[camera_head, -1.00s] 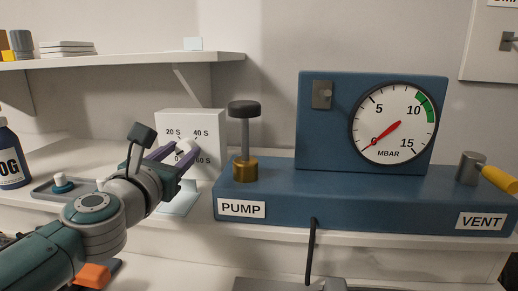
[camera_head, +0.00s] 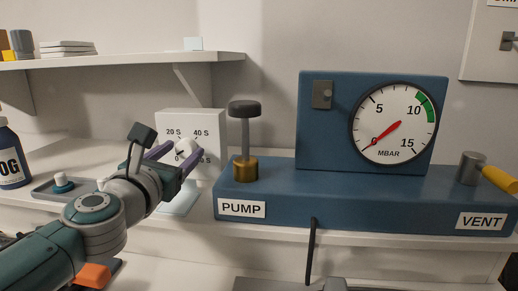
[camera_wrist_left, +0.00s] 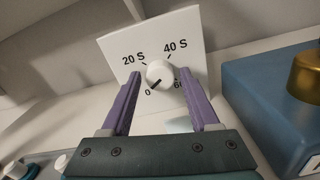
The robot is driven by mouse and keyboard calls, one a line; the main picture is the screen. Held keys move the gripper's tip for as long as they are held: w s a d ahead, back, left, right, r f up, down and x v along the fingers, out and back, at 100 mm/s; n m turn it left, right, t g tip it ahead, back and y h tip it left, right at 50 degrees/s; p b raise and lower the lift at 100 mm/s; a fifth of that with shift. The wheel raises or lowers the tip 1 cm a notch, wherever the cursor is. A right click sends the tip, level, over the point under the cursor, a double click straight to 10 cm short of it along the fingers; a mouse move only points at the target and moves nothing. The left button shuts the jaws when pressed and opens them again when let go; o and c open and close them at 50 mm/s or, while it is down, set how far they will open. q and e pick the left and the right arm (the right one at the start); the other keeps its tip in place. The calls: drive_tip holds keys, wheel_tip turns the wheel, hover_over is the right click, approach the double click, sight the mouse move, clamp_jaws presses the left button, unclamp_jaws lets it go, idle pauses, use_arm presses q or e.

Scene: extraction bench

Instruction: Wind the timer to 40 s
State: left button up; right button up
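The timer (camera_head: 210,125) is a white box with a round white knob (camera_head: 184,148) on its front. Marks 0, 20 S, 40 S and 60 S ring the knob. In the left wrist view the timer (camera_wrist_left: 190,45) stands ahead, and the dark pointer line on the knob (camera_wrist_left: 160,73) points to the lower left, at 0. My left gripper (camera_head: 173,154) is in front of the dial. Its two purple fingers are spread, one on each side of the knob, with a gap showing in the left wrist view (camera_wrist_left: 162,100). My right gripper is out of view.
The blue pump unit (camera_head: 360,205) with its plunger (camera_head: 244,130), gauge (camera_head: 393,124) and yellow vent handle (camera_head: 499,179) stands to the right of the timer. A grey tray (camera_head: 52,190) and a dark bottle (camera_head: 12,155) are at the left. A shelf (camera_head: 130,60) is above.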

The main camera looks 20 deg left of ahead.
use_arm(q)
drive_tip(key=shift+o, duration=0.7)
drive_tip(key=shift+s, duration=0.15)
drive_tip(key=p+v, duration=0.1)
drive_tip(key=v, duration=0.8)
drive_tip(key=shift+s, duration=0.35)
